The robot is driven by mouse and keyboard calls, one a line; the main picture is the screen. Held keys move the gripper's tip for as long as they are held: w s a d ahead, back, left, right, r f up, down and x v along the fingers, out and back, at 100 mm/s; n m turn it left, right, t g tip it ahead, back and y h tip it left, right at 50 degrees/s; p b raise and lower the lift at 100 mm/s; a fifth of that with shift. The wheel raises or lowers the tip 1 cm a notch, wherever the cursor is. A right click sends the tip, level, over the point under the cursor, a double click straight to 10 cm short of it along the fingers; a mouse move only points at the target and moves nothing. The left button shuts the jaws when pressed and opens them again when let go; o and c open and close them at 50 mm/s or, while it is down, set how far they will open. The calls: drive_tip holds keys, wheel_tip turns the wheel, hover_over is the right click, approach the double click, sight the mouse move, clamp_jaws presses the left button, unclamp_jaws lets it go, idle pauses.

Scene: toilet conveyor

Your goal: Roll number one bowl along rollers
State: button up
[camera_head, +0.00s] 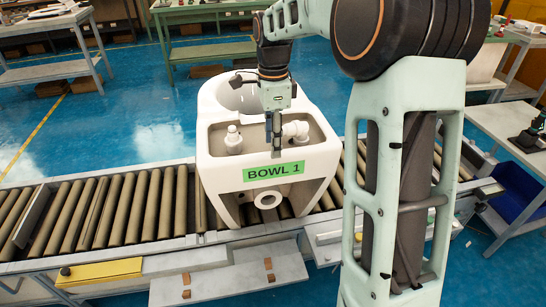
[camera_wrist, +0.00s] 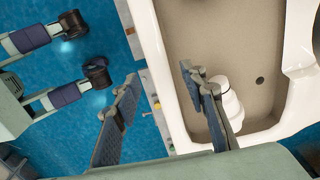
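Bowl 1 is a white toilet with a green label reading "BOWL 1" (camera_head: 272,172) on its near tank wall. The toilet (camera_head: 225,185) stands upright on the roller conveyor (camera_head: 110,210), with its open tank toward the camera. My gripper (camera_head: 272,145) points down at the near tank wall, just above the label. In the wrist view my gripper (camera_wrist: 160,73) is open. One finger appears over the tank's inside and the other outside its wall, with the tank rim (camera_wrist: 165,75) between them. Contact cannot be told.
White fittings (camera_head: 233,140) stand inside the tank. Rollers are bare to the left of the toilet; my arm hides part of the conveyor on the right. A raised bar (camera_head: 30,216) crosses the left rollers. Workbenches (camera_head: 205,45) stand behind on blue floor.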

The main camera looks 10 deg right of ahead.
drive_tip(key=shift+f, duration=2.3)
drive_tip(key=shift+c, duration=0.2)
clamp_jaws()
